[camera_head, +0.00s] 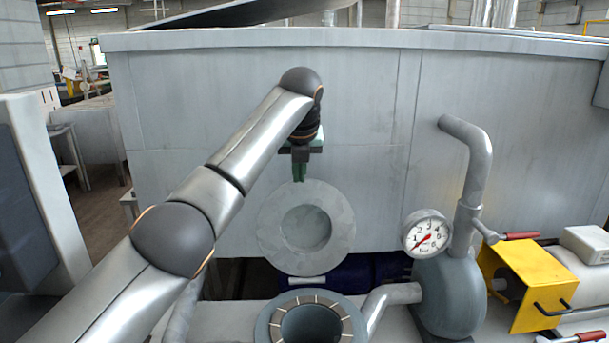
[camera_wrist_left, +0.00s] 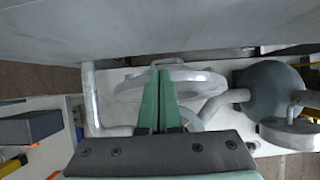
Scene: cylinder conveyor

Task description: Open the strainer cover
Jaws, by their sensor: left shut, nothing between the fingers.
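The strainer cover (camera_head: 337,232) is a round grey disc with a recessed middle. It stands about upright behind the strainer body (camera_head: 264,326), whose round mouth is uncovered in the head view. A small hinge piece shows between them. My left gripper (camera_head: 299,178) is shut and empty, with its green fingers pointing down at the cover's top edge. I cannot tell whether they touch it. In the left wrist view the closed fingers (camera_wrist_left: 158,90) overlap the cover (camera_wrist_left: 198,77), which is seen from above. My right gripper is not in view.
A large grey tank wall (camera_head: 250,110) stands close behind the cover and my left gripper. A pressure gauge (camera_head: 427,234) and a bent pipe (camera_head: 482,155) stand to the right. Further right is a yellow bracket (camera_head: 525,285) with red-handled parts.

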